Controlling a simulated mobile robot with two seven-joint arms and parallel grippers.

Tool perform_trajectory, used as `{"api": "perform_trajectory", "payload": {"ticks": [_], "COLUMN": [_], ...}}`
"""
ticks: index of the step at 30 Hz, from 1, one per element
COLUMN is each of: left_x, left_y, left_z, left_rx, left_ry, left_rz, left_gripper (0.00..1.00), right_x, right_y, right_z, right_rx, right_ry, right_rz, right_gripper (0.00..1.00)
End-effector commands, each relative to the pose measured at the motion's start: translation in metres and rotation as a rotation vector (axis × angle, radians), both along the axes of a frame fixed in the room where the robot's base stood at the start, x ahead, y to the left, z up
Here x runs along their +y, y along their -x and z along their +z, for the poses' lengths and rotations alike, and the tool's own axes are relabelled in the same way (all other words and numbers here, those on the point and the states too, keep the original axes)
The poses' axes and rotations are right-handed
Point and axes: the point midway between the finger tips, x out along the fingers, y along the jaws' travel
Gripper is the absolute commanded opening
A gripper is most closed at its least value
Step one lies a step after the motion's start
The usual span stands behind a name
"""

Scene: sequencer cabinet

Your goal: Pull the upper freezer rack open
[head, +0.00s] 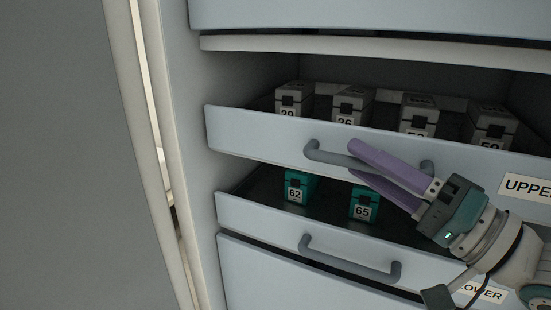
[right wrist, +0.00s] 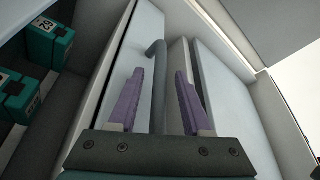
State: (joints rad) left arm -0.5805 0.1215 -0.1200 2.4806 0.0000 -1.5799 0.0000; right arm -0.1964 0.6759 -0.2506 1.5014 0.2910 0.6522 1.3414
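The upper freezer rack (head: 255,135) is pulled part way out, with numbered grey boxes (head: 351,104) in it. Its grey bar handle (head: 325,154) is partly covered by my right gripper (head: 352,160). The gripper reaches in from the right, its purple fingers across the handle. In the right wrist view the fingers are spread (right wrist: 160,88), with a grey handle bar (right wrist: 158,80) showing in the gap; nothing is visibly clamped. I cannot tell whether they touch the upper handle. My left gripper is not in view.
The lower rack (head: 255,218) is also out, holding teal boxes 62 (head: 296,190) and 65 (head: 363,206). Its handle (head: 345,260) sticks out below my right gripper. A large grey panel (head: 70,150) fills the left side. A closed front (head: 270,275) lies below.

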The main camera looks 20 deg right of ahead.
Motion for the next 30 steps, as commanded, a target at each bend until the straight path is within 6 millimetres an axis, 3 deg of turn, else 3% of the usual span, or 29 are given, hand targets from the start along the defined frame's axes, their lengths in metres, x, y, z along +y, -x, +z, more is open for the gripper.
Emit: {"api": "perform_trajectory", "payload": {"ticks": [2,12,30], "left_x": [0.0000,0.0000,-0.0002], "left_y": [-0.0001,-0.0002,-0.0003], "left_z": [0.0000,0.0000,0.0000], "left_rx": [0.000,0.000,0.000], "left_ry": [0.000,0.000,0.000], "left_rz": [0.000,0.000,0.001], "left_gripper": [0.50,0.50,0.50], "right_x": [-0.0001,-0.0003,-0.0003], "right_y": [0.0001,0.0003,0.0003], "right_z": [-0.0001,-0.0001,-0.0001], "right_rx": [0.000,0.000,0.000], "right_ry": [0.000,0.000,0.000], "right_rz": [0.000,0.000,0.000], "right_gripper": [0.40,0.01,0.00]}}
